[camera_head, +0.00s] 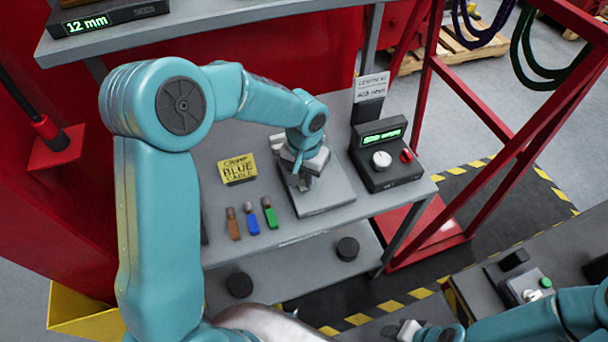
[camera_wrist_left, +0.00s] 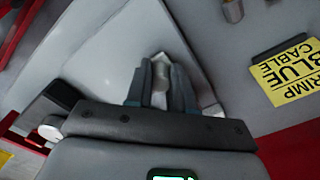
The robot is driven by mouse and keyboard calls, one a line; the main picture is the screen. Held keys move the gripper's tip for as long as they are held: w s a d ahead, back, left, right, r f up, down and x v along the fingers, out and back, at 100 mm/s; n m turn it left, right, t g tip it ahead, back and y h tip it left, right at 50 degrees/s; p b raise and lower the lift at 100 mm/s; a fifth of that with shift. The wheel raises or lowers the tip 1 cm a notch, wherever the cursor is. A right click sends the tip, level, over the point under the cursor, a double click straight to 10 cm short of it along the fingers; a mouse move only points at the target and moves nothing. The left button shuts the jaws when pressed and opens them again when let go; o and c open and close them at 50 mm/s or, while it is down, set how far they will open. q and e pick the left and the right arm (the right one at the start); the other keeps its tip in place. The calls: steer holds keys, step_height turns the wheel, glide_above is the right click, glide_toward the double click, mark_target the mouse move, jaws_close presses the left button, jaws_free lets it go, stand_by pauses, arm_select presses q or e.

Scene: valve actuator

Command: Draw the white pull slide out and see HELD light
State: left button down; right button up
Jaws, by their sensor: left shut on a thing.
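My left gripper (camera_head: 304,180) reaches down over a grey plate (camera_head: 325,197) on the bench. In the left wrist view, its two dark fingers (camera_wrist_left: 160,88) are shut on a pale grey-white piece (camera_wrist_left: 161,70). The arm and fingers hide most of this piece in the head view, so I cannot tell how far out it stands or whether it is the white pull slide. No light reading HELD can be made out. My right gripper (camera_head: 408,331) shows small and pale at the bottom edge, and its opening is unclear.
Right of the plate stands a black box (camera_head: 388,160) with a green display, white knob and red knob. A yellow crimp blue cable sign (camera_head: 238,168) and brown, blue and green pieces (camera_head: 251,220) lie left. A panel with a green button (camera_head: 545,283) is at lower right.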

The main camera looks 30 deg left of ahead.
arm_select(q)
steer(key=shift+s+d+b, duration=0.6)
steer(key=shift+s+d, duration=0.2)
steer(key=shift+d, duration=0.25)
steer(key=shift+s+d, duration=0.1)
steer(key=shift+s, duration=0.05)
steer(key=shift+w+a, duration=1)
steer(key=shift+a, duration=0.15)
steer(key=c, duration=0.9)
jaws_free()
steer(key=shift+a, duration=0.1)
